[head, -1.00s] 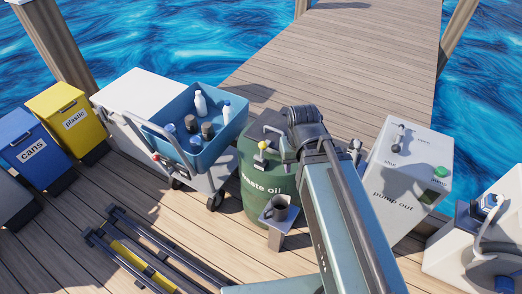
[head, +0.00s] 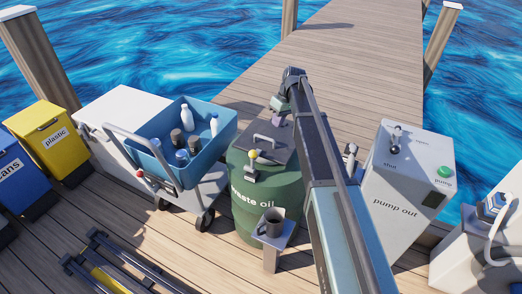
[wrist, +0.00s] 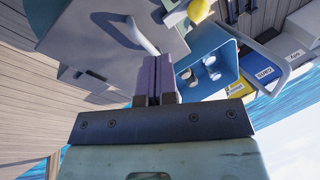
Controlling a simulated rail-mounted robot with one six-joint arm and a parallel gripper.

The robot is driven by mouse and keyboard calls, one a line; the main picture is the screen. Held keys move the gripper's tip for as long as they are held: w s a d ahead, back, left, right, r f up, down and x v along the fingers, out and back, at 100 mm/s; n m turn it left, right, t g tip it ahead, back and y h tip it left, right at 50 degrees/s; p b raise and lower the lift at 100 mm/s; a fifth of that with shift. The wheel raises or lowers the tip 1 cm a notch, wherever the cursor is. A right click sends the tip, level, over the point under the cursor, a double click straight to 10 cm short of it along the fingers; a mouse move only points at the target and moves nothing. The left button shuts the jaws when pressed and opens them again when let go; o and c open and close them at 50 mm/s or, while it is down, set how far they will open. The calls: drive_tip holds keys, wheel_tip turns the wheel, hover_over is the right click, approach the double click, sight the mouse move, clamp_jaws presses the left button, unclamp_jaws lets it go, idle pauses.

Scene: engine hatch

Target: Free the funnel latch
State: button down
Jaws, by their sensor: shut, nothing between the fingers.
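The green waste oil drum (head: 262,205) stands in the middle of the head view with a dark grey lid (head: 283,148) on it. A latch with a yellow knob (head: 252,154) sits at the lid's front edge. The yellow knob also shows at the top of the wrist view (wrist: 199,10), beside the lid's pale handle (wrist: 140,36). My gripper (head: 277,121) is over the far part of the lid, behind the handle. In the wrist view, its purple fingers (wrist: 153,78) are together and empty, apart from the knob. I cannot tell its exact height above the lid.
A small stand with a grey mug (head: 271,222) is in front of the drum. A cart with a blue bin of bottles (head: 215,157) stands close on the left. The pump out cabinet (head: 405,190) stands on the right, and open dock lies behind.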

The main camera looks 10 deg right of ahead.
drive_tip(key=shift+f, duration=0.1)
drive_tip(key=b, duration=1)
hover_over(270, 154)
wheel_tip(270, 154, down, 10)
drive_tip(key=shift+r, duration=0.15)
drive_tip(key=a, duration=0.2)
drive_tip(key=s+a, duration=0.1)
drive_tip(key=a, duration=0.1)
drive_tip(key=shift+s+f, duration=0.1)
drive_tip(key=shift+f, duration=0.15)
drive_tip(key=shift+s, duration=0.1)
